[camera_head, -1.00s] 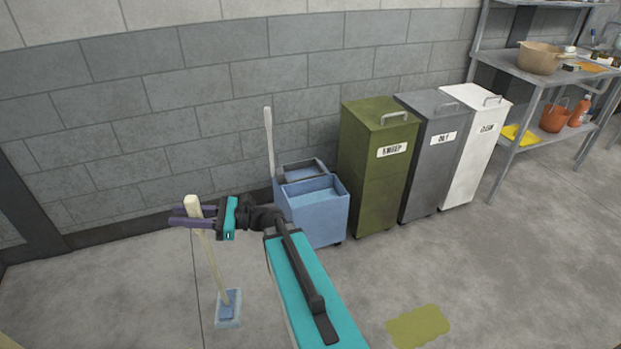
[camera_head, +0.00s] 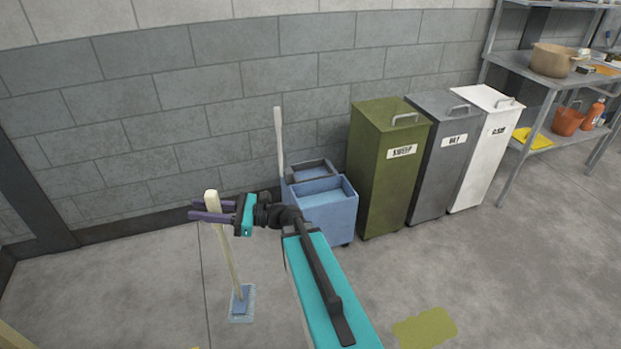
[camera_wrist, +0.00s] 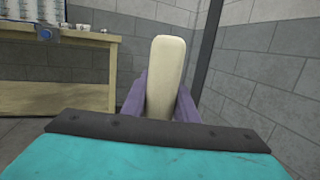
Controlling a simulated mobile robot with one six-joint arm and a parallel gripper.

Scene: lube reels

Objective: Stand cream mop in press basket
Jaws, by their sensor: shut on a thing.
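The cream mop (camera_head: 229,258) has a pale handle and a flat blue-grey head (camera_head: 242,304) at or close to the floor. My gripper (camera_head: 210,211) is shut on the handle near its top, and the mop hangs slightly tilted. In the wrist view the cream handle end (camera_wrist: 167,78) stands between the two purple fingers. The blue mop bucket (camera_head: 331,213) stands to the right of my gripper, by the wall. Its press basket (camera_head: 312,170) appears to be the raised rear part; its inside is hard to make out. A white-grey handle (camera_head: 279,142) rises at its back left.
An olive bin (camera_head: 389,170), a grey bin (camera_head: 441,160) and a white bin (camera_head: 487,150) stand right of the bucket. A metal shelf (camera_head: 523,68) is at far right. An olive patch (camera_head: 426,328) marks the floor. A wooden table (camera_wrist: 60,75) shows in the wrist view. Floor around the mop is clear.

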